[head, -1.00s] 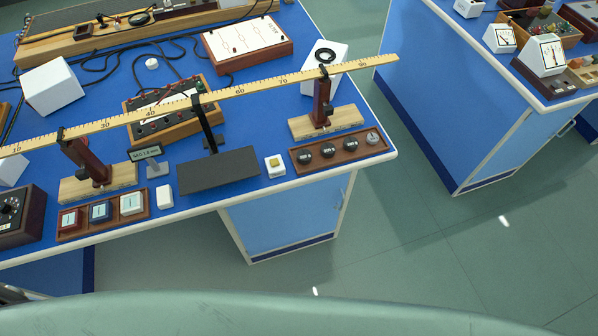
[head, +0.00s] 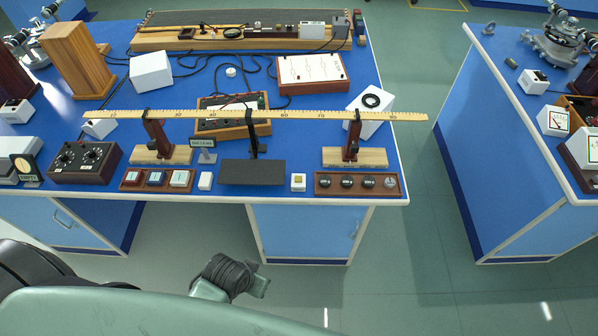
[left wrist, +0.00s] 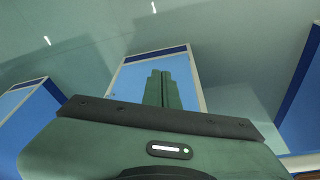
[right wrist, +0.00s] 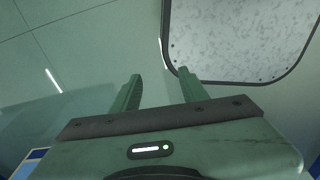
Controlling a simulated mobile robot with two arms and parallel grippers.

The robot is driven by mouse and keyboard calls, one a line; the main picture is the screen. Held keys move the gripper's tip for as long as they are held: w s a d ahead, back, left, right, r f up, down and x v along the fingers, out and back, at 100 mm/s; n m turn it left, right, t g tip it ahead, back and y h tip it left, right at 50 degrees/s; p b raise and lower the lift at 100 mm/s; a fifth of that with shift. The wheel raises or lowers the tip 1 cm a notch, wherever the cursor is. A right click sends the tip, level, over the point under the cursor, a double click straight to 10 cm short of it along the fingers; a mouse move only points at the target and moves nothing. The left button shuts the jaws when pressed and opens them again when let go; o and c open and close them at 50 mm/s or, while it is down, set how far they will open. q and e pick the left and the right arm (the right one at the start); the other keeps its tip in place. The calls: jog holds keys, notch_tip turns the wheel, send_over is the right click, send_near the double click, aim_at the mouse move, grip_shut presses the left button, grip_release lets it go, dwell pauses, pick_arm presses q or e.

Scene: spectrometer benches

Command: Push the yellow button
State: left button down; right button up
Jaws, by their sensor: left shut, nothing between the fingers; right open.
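The yellow button (head: 298,179) is a small yellow square on top of a white block. It stands at the front edge of the blue bench, between a dark grey plate and a wooden tray of dark knobs. Part of my left arm shows low in the head view, in front of the bench and below its top. My left gripper (left wrist: 158,75) is shut and empty in the left wrist view, with a blue cabinet front beyond it. My right gripper (right wrist: 160,80) is open and empty in the right wrist view, over the floor. Neither gripper touches the button.
The dark grey plate (head: 252,172) lies left of the button, and the knob tray (head: 357,194) lies right of it. A long yellow ruler (head: 330,116) on stands (head: 352,137) spans above and behind. A second bench (head: 480,130) stands right across an aisle of open floor.

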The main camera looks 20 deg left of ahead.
pick_arm(q)
jog(key=w+d+r+n+t+h+p, duration=0.1)
jog(key=w+d+r+n+p, duration=0.15)
jog(key=w+r, duration=0.4)
jog(key=w+d+r+n+t+h+p, duration=0.1)
jog(key=w+d+r+n+h, duration=0.2)
jog(key=r, duration=0.7)
jog(key=w+a+r+n+t, duration=0.1)
jog(key=w+r+n, duration=0.1)
jog(key=w+n, duration=0.5)
jog(key=w+a+r+n+t+h, duration=0.1)
jog(key=w+a+r+n, duration=0.1)
jog(key=w+n, duration=0.6)
jog(key=w, duration=0.4)
jog(key=shift+w+a, duration=0.3)
jog(key=shift+w, duration=0.1)
